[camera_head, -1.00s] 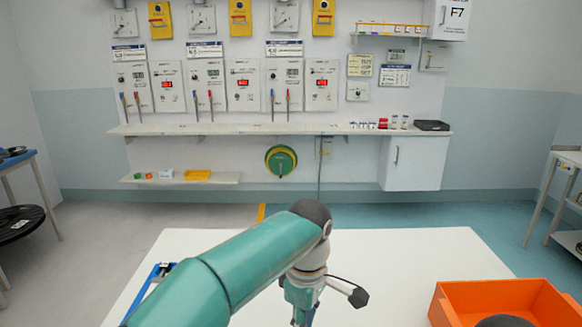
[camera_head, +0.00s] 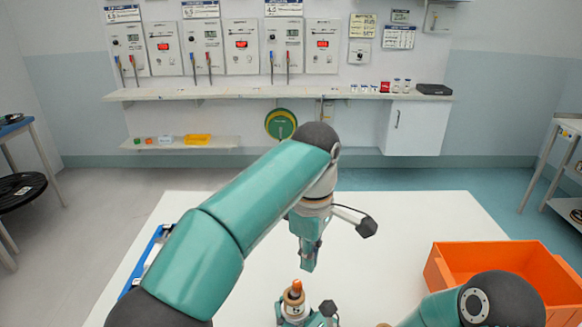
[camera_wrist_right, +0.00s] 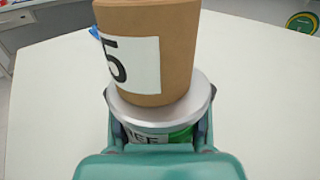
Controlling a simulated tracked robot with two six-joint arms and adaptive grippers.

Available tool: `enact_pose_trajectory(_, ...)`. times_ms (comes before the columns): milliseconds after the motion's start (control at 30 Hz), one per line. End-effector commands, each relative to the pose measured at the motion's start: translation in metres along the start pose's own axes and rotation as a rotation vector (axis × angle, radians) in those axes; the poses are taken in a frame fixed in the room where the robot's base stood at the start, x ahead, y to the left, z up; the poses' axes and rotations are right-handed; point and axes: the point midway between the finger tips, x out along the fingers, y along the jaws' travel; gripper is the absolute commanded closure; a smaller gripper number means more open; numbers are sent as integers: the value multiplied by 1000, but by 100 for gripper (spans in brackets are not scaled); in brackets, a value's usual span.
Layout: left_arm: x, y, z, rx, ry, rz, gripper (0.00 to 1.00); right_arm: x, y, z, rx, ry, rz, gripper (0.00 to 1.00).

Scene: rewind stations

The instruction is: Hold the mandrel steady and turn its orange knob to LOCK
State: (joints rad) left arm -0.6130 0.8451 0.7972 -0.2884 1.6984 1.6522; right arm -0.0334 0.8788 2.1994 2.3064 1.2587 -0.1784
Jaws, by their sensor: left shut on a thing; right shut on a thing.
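The mandrel (camera_head: 295,298) stands low in the middle of the head view, with its orange knob (camera_head: 297,285) on top. In the right wrist view the brown mandrel (camera_wrist_right: 175,75) shows a "5" label above a silver flange (camera_wrist_right: 165,115). A green and white label (camera_wrist_right: 160,137) below it is partly hidden; I read "EE". My right gripper (camera_wrist_right: 160,130) is shut around the part below the flange. My left gripper (camera_head: 308,265) points down, just above and right of the knob in the picture. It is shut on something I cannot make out.
A white table (camera_head: 400,230) lies beneath, clear around the mandrel. An orange crate (camera_head: 505,250) stands at the right, and a blue-edged item (camera_head: 150,258) lies at the left edge. A wall shelf (camera_head: 270,91) is behind.

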Motion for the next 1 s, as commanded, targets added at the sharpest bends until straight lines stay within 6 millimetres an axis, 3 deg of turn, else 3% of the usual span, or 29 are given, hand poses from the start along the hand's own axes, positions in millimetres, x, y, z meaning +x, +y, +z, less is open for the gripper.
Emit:
enact_pose_trajectory(367,-3,-1,0,1,-1,-2,100,0,-2,-1,1,2,-4,100)
enact_pose_trajectory(400,-3,-1,0,1,-1,-2,100,0,-2,-1,1,2,-4,63)
enact_pose_trajectory(633,-3,-1,1,1,-1,-2,100,0,-1,0,0,1,-3,24)
enact_pose_trajectory(1000,-3,-1,1,1,-1,-2,100,-2,-1,0,0,0,-3,23)
